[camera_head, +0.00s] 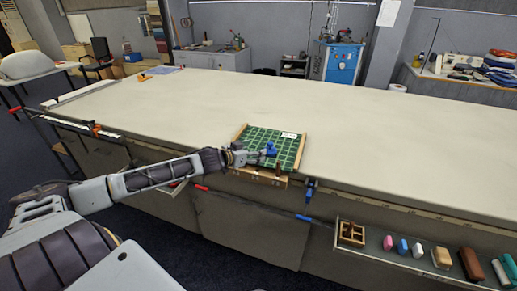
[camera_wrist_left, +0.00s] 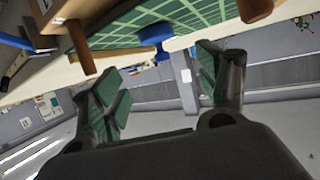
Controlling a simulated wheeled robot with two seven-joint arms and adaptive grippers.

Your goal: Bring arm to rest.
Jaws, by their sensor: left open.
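My left arm reaches in from the left, and its gripper (camera_head: 258,154) is over the near left part of a green gridded board in a wooden frame (camera_head: 303,150). In the left wrist view my left gripper (camera_wrist_left: 162,80) is open, its green-padded fingers apart with nothing held between them. A blue piece (camera_head: 271,149) shows at the gripper's tip. In the wrist view the blue piece (camera_wrist_left: 155,34) is beyond the fingers, by the board (camera_wrist_left: 185,14); contact cannot be told. My right gripper is not in view.
The long cloth table (camera_head: 390,130) is mostly clear around the board. A tray (camera_head: 375,254) at the front right edge holds several coloured blocks and a small wooden divided box (camera_head: 351,233). A blue clamp (camera_head: 311,187) sits at the near edge, right of the board.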

